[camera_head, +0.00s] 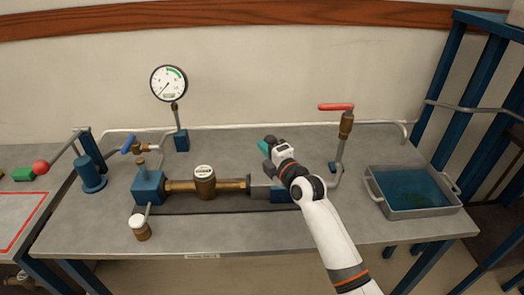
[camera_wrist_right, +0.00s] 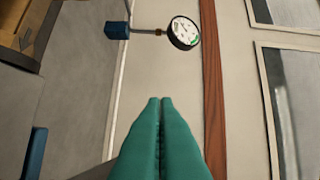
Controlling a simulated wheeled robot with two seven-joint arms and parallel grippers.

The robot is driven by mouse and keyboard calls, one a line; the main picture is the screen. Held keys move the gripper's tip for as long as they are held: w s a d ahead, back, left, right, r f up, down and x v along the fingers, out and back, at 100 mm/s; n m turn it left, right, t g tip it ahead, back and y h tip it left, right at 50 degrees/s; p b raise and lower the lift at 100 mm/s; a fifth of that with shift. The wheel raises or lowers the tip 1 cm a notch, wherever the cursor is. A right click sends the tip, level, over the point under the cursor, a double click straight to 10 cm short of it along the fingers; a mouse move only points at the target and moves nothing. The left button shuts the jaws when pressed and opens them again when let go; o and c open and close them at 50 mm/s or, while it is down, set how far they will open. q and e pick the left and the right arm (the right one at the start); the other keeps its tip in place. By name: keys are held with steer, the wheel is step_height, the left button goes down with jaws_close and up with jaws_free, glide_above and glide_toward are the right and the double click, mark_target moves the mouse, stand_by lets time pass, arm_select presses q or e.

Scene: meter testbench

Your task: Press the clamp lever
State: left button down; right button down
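My right gripper (camera_head: 265,148) reaches over the middle of the bench, above the right end of the brass meter line. Its teal fingers (camera_wrist_right: 160,135) are pressed together with nothing between them. Below it, a grey clamp cylinder (camera_head: 262,193) and a blue block (camera_head: 281,195) hold the line's right end; my wrist and arm partly cover this area. No clamp lever can be made out clearly there. A lever with a red ball knob (camera_head: 40,167) slants up to a blue post at the left end of the bench. My left gripper is not in view.
A brass meter (camera_head: 204,183) sits mid-line. A pressure gauge (camera_head: 169,83) stands behind it and shows in the wrist view (camera_wrist_right: 184,33). A red-handled valve (camera_head: 336,107) and a water tray (camera_head: 388,214) are at the right. A blue-handled valve (camera_head: 129,144) is at the left.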

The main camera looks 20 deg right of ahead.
steer(key=shift+d+r, duration=0.1)
steer(key=shift+d, duration=0.05)
steer(key=shift+s+d+r+m+t+b, duration=0.15)
steer(key=shift+d+r+m+t+b, duration=0.1)
steer(key=shift+d+m+b, duration=0.2)
steer(key=shift+s+d+r+m+t+b, duration=0.15)
steer(key=shift+d+m+t+b, duration=0.15)
steer(key=shift+d+b, duration=0.2)
steer(key=s+d+m+t+h+b, duration=0.3)
steer(key=d+m+b, duration=0.4)
steer(key=d+m, duration=0.5)
steer(key=shift+s+d+t, duration=0.25)
steer(key=shift+s+t, duration=0.05)
steer(key=shift+t, duration=0.25)
steer(key=shift+h, duration=0.3)
steer(key=shift+r, duration=0.15)
